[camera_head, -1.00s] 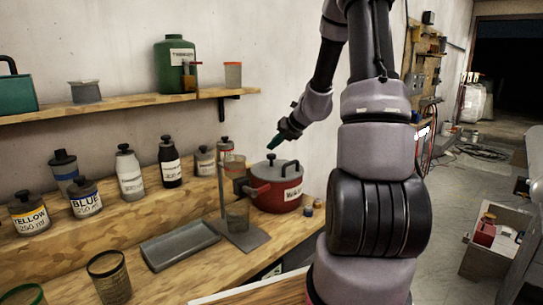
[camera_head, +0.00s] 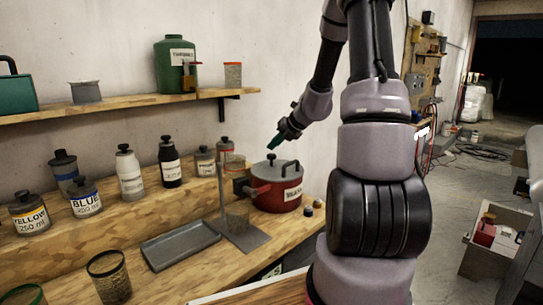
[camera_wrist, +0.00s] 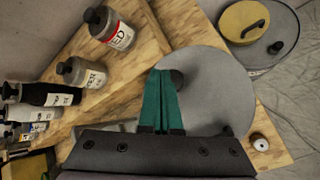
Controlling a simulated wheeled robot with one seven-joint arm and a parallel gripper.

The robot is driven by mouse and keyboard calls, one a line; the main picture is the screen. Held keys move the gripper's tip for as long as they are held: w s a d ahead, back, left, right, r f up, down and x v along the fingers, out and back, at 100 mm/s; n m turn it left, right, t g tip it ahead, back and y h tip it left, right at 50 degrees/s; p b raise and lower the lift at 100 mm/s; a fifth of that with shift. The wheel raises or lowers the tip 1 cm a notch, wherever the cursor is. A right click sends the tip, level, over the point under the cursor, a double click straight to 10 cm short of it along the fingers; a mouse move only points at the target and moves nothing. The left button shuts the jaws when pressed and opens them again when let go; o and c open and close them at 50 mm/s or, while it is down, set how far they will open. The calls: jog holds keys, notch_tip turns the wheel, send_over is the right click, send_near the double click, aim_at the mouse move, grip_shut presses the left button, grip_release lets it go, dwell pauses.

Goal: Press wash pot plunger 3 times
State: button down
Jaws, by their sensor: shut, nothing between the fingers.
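The wash pot (camera_head: 273,197) is red with a grey lid and a white label, and stands on the wooden bench. Its black plunger knob (camera_head: 271,158) sticks up from the lid. In the wrist view the round grey lid (camera_wrist: 225,85) fills the middle, and the dark knob (camera_wrist: 177,78) shows beside my fingertips. My gripper (camera_head: 271,149) is above the lid, tilted down toward the knob. In the wrist view its green fingers (camera_wrist: 163,73) are together with nothing between them. I cannot tell whether they touch the knob. The gripper body hides the lower part of the lid.
Several labelled bottles (camera_head: 130,176) line the raised step. A grey tray (camera_head: 180,246) lies in front. A lidded bin (camera_wrist: 283,22) is beyond the bench edge.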

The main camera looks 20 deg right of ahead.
aim_at(271, 155)
jog(key=shift+f, duration=0.15)
jog(key=shift+f, duration=0.25)
jog(key=shift+f, duration=1.2)
dwell(1.3)
jog(key=shift+r, duration=1.65)
jog(key=shift+r, duration=2.5)
jog(key=shift+r, duration=0.1)
